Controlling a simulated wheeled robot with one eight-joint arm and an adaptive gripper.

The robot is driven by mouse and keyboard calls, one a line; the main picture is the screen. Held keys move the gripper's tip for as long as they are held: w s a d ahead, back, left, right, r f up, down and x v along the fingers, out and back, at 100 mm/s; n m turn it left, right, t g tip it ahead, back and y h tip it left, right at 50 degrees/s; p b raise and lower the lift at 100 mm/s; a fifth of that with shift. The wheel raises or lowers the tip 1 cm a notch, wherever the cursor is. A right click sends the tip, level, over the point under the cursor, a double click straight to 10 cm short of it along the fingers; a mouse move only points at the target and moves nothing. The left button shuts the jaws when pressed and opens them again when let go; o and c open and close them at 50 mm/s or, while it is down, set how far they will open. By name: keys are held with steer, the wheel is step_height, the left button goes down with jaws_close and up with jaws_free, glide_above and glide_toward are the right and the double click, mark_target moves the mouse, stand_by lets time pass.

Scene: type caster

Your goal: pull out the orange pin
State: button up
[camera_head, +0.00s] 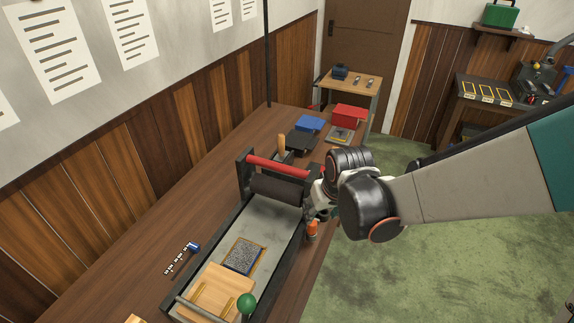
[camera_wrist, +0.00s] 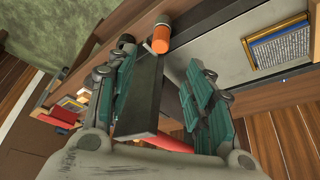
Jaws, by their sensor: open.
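The orange pin (camera_head: 313,230) sticks out at the right side of the press (camera_head: 262,235), on the side wall below the roller. In the wrist view the orange pin (camera_wrist: 160,42) shows its round end just beyond my fingertips. My gripper (camera_wrist: 155,75) is open, with its teal-padded fingers spread to either side of a dark flat bar (camera_wrist: 142,95). The pin is not between the pads. In the head view my gripper (camera_head: 322,203) is beside the press frame, above and close to the pin, and its fingers are partly hidden.
The press has a red crossbar (camera_head: 278,168), a dark roller (camera_head: 278,188) and a green knob (camera_head: 246,303). Blue and red boxes (camera_head: 349,116) stand farther along the bench (camera_head: 150,262). The green floor right of the bench is clear.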

mark_target(313, 223)
steer(key=b+x, duration=0.6)
steer(key=x, duration=0.5)
steer(key=shift+b, duration=0.35)
jaws_close()
